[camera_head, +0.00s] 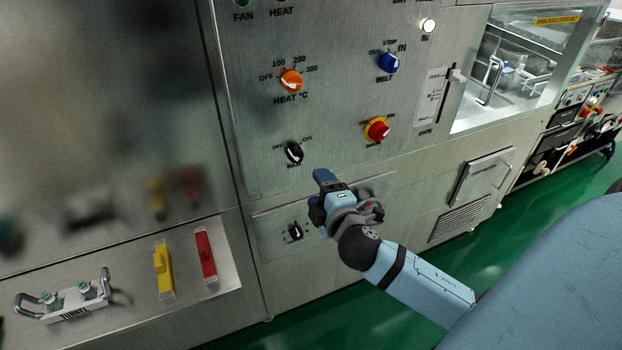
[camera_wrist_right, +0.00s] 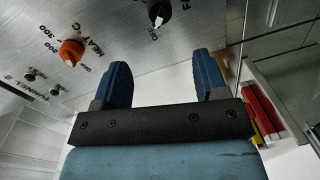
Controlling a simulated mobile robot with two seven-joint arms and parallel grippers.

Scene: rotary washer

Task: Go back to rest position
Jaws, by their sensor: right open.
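My right gripper (camera_head: 328,188) is in front of the grey machine panel (camera_head: 330,120), below and to the right of the upper black knob (camera_head: 293,153). In the right wrist view its two blue fingers stand apart with nothing between them (camera_wrist_right: 163,80). The gripper appears clear of the knobs, though its exact distance from the panel is hard to judge. My left gripper is not in view.
The panel carries an orange heat knob (camera_head: 291,80), a blue belt knob (camera_head: 388,63), a red button on yellow (camera_head: 377,129) and a lower black knob (camera_head: 295,231). Yellow (camera_head: 163,270) and red (camera_head: 205,255) switches sit on a ledge.

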